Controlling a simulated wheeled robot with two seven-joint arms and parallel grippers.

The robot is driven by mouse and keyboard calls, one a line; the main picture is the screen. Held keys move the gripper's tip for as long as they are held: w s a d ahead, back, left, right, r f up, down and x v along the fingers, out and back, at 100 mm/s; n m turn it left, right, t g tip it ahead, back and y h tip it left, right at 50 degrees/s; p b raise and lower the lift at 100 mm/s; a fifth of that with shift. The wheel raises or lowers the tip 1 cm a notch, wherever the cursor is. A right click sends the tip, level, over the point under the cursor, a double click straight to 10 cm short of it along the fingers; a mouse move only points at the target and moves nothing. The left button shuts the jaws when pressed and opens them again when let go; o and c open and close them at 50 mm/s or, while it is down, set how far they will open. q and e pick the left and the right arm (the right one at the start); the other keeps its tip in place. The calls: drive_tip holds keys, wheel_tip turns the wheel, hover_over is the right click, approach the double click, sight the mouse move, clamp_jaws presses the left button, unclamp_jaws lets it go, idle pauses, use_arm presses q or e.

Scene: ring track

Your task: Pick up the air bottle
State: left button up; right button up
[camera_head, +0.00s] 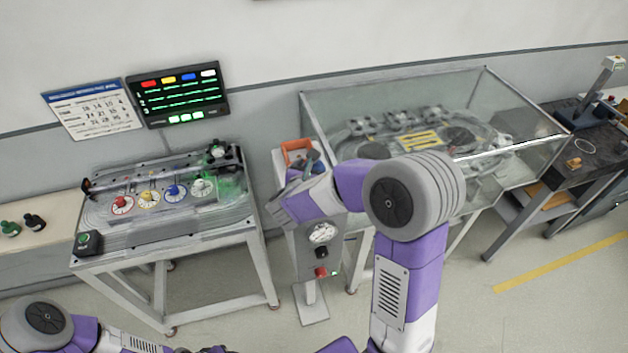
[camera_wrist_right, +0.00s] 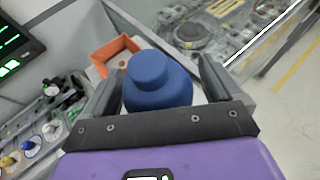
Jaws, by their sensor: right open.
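The air bottle, a blue bottle with a round cap, shows in the right wrist view (camera_wrist_right: 158,88), between the two dark fingers of my right gripper (camera_wrist_right: 158,85). The fingers stand apart, one on each side of it, and I cannot tell if they touch it. In the head view my right gripper (camera_head: 304,166) is over the small stand in the middle. There the bottle is mostly hidden by the gripper and wrist. My left arm shows only at the lower left edge, and its gripper is not visible.
An orange tray (camera_wrist_right: 112,57) lies beside the bottle. The grey stand (camera_head: 310,300) carries a gauge (camera_head: 322,234) and a red knob (camera_head: 321,272). A table with coloured dials (camera_head: 165,245) is to the left. A glass-walled case (camera_head: 340,100) with a track is close on the right.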

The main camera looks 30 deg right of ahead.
drive_tip(key=shift+w+f, duration=0.1)
drive_tip(key=shift+w, duration=0.05)
drive_tip(key=shift+c, duration=0.2)
drive_tip(key=c, duration=1.3)
